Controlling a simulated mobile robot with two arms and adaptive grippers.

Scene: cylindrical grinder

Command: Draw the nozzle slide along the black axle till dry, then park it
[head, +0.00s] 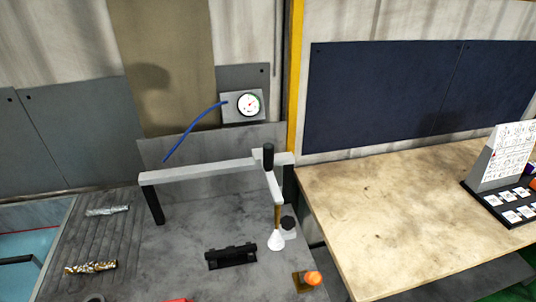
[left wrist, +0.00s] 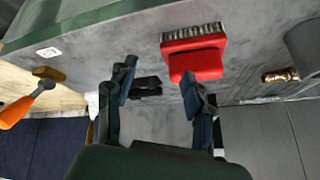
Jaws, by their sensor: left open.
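The nozzle slide (head: 272,185) hangs on the pale rail (head: 205,172) over the grey bench, with a black knob on top and a brass tube running down to a white cone-shaped nozzle (head: 277,240). A black part (head: 232,256), which looks like the black axle in its holder, lies on the bench left of the nozzle, apart from it. It also shows in the left wrist view (left wrist: 147,86), beyond my fingers. My left gripper (left wrist: 158,80) is open, with nothing seen between its fingers. My right gripper is not in view.
A red brush (left wrist: 193,50) lies near my left fingers. An orange-handled tool (head: 312,278) sits by the bench's right edge. Metal pieces (head: 91,267) lie at the left. A gauge (head: 248,104) with a blue hose is behind. A wooden table (head: 400,210) stands at right.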

